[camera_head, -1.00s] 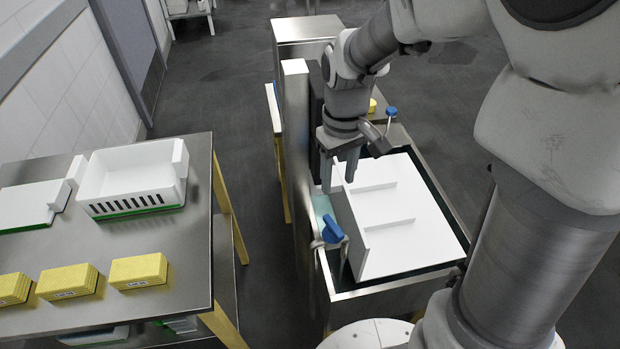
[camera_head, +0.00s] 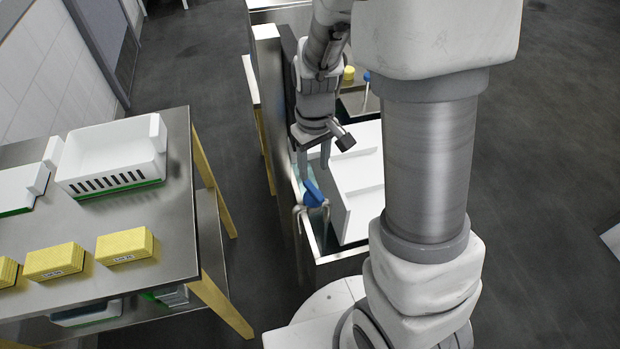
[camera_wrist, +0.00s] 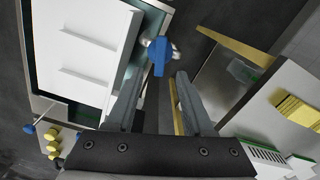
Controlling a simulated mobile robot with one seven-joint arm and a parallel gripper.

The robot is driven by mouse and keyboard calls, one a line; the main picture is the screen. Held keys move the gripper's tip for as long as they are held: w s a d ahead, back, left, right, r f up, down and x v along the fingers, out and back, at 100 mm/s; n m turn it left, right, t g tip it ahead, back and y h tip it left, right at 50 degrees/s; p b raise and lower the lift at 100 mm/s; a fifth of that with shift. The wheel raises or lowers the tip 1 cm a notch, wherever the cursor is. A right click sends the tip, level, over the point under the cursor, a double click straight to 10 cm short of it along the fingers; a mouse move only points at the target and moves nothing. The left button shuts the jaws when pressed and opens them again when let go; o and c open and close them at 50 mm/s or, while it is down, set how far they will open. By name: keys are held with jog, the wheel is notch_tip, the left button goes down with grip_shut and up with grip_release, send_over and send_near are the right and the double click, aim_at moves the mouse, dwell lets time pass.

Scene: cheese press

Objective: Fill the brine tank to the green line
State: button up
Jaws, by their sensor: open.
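The brine tank (camera_head: 322,257) is a steel basin right of my gripper in the head view, with a white board with low ribs (camera_head: 360,185) inside; it is at the upper left in the wrist view (camera_wrist: 159,6). A blue tap handle (camera_head: 313,194) with a metal spout sits at its left edge. The wrist view shows the blue handle (camera_wrist: 160,56) just beyond and between my fingertips. My gripper (camera_head: 311,172) is open and empty, pointing down above the handle, apparently not touching it. I cannot make out a green line or the water level.
A steel table (camera_head: 150,255) at the left carries a white slotted crate (camera_head: 112,160) and several yellow blocks (camera_head: 125,246). A tall steel panel (camera_head: 270,110) rises beside the tank's left. A small blue knob (camera_head: 367,77) and a yellow piece (camera_head: 349,73) are behind the tank. Floor between is clear.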

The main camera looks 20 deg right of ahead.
aim_at(314, 189)
notch_tip(314, 189, down, 10)
jog(key=shift+r, duration=0.25)
grip_shut()
dwell(0.3)
